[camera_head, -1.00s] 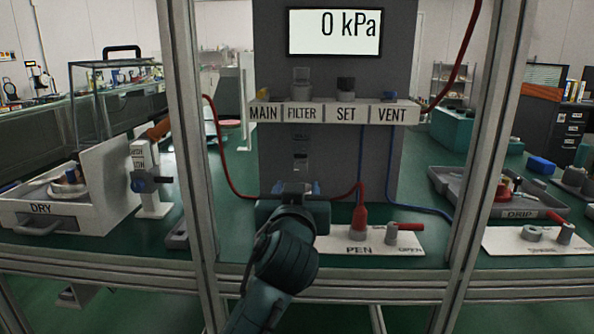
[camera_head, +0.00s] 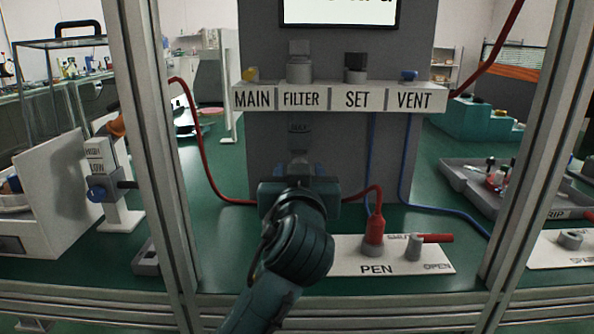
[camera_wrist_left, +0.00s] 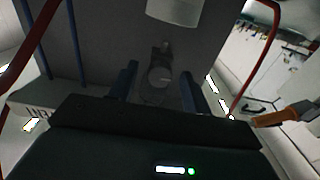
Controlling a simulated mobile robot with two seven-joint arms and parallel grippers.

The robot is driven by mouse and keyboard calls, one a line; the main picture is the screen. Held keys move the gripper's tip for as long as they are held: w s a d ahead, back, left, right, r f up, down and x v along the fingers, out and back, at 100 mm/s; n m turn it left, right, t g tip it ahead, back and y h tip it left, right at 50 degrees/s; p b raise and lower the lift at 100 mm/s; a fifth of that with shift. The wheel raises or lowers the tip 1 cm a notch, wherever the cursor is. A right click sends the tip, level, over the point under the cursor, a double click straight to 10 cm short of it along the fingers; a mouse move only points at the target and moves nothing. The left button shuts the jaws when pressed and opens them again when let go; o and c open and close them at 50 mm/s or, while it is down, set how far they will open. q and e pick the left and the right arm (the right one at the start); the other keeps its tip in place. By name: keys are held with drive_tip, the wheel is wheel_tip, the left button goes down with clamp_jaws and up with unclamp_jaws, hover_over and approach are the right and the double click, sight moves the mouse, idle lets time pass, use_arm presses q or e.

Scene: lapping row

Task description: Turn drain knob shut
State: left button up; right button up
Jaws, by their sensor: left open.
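The drain knob (camera_wrist_left: 160,77) is a small grey round part with a short stem, dim in the left wrist view. It lies between the two blue fingers of my left gripper (camera_wrist_left: 158,88), with a gap on each side. In the head view my left gripper (camera_head: 300,172) is open below the filter bowl (camera_head: 299,135), under the FILTER label, and mostly hides the knob. The pale bowl (camera_wrist_left: 180,9) also shows at the top of the wrist view. My right gripper is out of view.
The labelled manifold (camera_head: 340,98) runs above my gripper. A red hose (camera_head: 213,184) and a blue hose (camera_head: 443,211) hang at either side. Frame posts (camera_head: 155,150) stand either side.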

use_arm(q)
drive_tip(key=shift+s, duration=0.1)
drive_tip(key=shift+c, duration=0.5)
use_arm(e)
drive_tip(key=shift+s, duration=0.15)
use_arm(q)
drive_tip(key=c, duration=0.9)
drive_tip(key=m+p, duration=1.7)
drive_tip(key=p, duration=0.3)
drive_tip(key=shift+a+r+m+p, duration=0.1)
drive_tip(key=shift+r+m+p, duration=0.05)
drive_tip(key=shift+m+p, duration=0.25)
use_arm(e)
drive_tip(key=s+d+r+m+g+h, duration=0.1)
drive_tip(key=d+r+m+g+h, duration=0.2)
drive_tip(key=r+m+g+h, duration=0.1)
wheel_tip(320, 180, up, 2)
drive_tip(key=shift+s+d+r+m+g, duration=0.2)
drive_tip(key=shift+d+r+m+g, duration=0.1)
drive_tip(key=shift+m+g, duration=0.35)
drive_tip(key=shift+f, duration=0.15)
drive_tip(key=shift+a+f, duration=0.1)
